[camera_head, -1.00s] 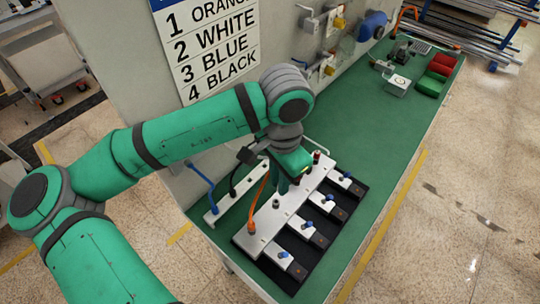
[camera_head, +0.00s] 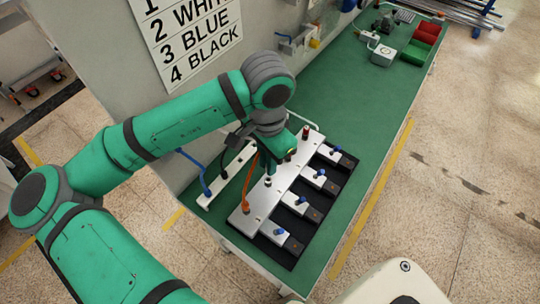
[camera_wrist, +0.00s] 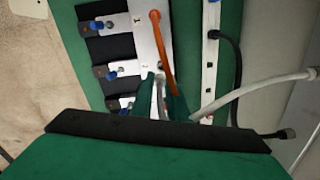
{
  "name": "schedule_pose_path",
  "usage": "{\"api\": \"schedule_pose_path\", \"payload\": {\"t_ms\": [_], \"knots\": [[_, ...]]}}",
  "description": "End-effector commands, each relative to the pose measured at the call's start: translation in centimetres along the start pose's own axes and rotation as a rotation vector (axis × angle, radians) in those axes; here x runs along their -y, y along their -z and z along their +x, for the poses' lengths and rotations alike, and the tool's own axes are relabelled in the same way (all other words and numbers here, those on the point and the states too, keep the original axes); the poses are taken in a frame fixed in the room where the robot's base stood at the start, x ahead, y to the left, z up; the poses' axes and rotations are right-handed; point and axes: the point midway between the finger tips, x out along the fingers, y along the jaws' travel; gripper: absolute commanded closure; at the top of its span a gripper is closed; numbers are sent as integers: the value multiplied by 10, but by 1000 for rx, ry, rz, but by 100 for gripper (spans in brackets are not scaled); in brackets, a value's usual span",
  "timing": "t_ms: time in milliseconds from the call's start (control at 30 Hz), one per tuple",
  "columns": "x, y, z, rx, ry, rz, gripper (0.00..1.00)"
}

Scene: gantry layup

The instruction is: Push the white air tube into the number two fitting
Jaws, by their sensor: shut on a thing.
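The silver manifold block (camera_head: 262,203) lies on the green bench, with the orange tube (camera_head: 247,190) standing in the fitting at its near end. My gripper (camera_head: 270,170) points down over the block, close to the second fitting (camera_head: 268,182). In the wrist view my gripper (camera_wrist: 162,95) is shut on the white air tube (camera_wrist: 255,90), which runs off to the right. A loop of the white tube also shows behind my wrist in the head view (camera_head: 304,122). My fingers hide the tube's end, so I cannot tell whether it touches the fitting.
A white rail (camera_head: 217,186) beside the wall carries a blue tube (camera_head: 196,168) and a black tube (camera_wrist: 230,50). Blue-knobbed valves (camera_head: 279,235) line the block's right side. A wall sign (camera_head: 190,40) lists numbered colours.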

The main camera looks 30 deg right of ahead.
Motion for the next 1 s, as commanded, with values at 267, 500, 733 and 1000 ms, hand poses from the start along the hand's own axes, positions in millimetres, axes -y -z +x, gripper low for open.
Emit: {"api": "schedule_pose_path", "payload": {"t_ms": [267,500,733,1000], "knots": [[1,-1,21,-1,-1,-4,100],[0,0,30,0,0,1,100],[0,1,31,0,1,2,100],[0,1,31,0,0,2,100]]}}
